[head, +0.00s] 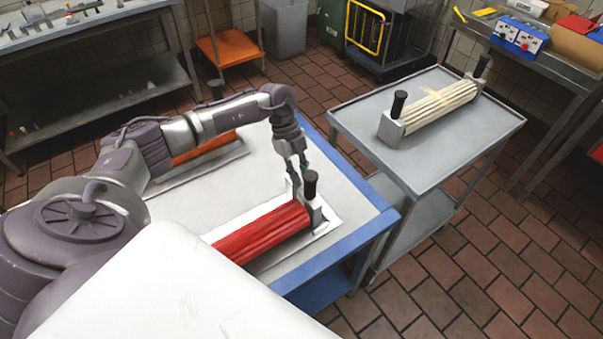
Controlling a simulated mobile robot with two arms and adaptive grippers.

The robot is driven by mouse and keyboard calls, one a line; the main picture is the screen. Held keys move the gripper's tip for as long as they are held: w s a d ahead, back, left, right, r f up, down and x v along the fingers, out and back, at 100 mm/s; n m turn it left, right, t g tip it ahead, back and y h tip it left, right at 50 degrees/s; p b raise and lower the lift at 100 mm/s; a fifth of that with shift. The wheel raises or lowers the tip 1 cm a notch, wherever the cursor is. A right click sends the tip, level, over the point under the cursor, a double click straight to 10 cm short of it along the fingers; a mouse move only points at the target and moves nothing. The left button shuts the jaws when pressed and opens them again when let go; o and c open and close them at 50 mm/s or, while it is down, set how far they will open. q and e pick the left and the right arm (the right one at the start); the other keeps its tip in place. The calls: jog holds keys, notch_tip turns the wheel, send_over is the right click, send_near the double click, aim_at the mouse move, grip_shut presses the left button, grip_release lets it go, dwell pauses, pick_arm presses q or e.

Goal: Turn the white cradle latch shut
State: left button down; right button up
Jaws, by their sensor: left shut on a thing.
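A red ridged roller (262,236) lies in a white cradle (318,232) on the white, blue-edged table. A thin white latch piece (292,188) stands at that end, just left of the black handle. My left gripper (297,168) reaches down from above with its fingers at the top of this piece. It is shut on the white latch, though the contact is small in the picture. The roller's left end is hidden by my body. My right gripper is out of view.
An orange roller (203,146) lies on the same table behind my left arm. A grey cart (440,145) at the right carries a cream ridged roller (438,107) with black handles. A narrow gap separates table and cart. Tiled floor (500,270) is clear at lower right.

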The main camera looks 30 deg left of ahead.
pick_arm(q)
jog(key=shift+s+m+g, duration=0.15)
jog(key=shift+m+g, duration=0.15)
jog(key=shift+m, duration=0.4)
jog(key=shift+a+r, duration=0.1)
jog(key=c, duration=1)
grip_release()
jog(key=shift+c, duration=0.2)
jog(key=v, duration=1.2)
jog(key=shift+s, duration=0.1)
